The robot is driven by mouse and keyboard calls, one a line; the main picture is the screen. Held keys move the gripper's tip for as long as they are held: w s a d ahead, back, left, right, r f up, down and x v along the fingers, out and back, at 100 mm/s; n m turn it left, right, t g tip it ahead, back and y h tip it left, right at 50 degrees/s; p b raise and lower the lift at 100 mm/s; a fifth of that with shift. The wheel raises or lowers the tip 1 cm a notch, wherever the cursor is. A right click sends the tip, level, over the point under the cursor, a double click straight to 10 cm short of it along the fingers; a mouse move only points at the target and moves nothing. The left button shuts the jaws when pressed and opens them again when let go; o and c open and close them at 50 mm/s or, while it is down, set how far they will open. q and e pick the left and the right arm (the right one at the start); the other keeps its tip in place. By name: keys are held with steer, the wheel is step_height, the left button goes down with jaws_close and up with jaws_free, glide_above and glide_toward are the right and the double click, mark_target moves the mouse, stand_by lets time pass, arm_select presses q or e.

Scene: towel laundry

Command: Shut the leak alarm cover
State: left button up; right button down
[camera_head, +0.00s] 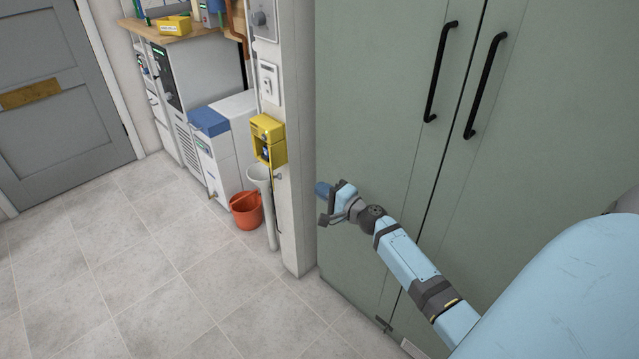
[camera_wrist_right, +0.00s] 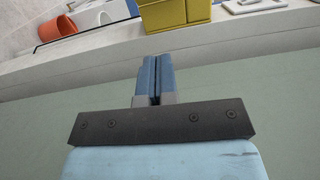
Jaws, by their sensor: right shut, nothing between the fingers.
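The leak alarm looks to be the small yellow box (camera_head: 268,146) on the narrow wall face left of the green cabinet. Its front has a dark opening with a small blue part inside, and a yellow flap stands out at its top. In the right wrist view the yellow box (camera_wrist_right: 181,12) is cut off by the top edge, beyond the fingertips. My right gripper (camera_head: 322,189) is shut and empty, in front of the green cabinet, to the right of and lower than the box in the head view. In the wrist view its blue fingers (camera_wrist_right: 157,72) are together. My left gripper is out of view.
The tall green cabinet (camera_head: 380,130) with black handles stands behind my right arm. A wall edge (camera_head: 298,230) lies between it and the box. Below the box are a white pipe (camera_head: 268,215) and an orange bucket (camera_head: 246,210). The tiled floor (camera_head: 140,260) at left is clear.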

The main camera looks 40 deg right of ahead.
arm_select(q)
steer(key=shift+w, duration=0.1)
arm_select(e)
steer(key=w+a, duration=0.4)
steer(key=w, duration=0.4)
steer(key=shift+w+a+r, duration=0.15)
steer(key=shift+w+a, duration=0.05)
steer(key=shift+w, duration=0.1)
steer(key=shift+a+h, duration=0.1)
steer(key=shift+h, duration=0.2)
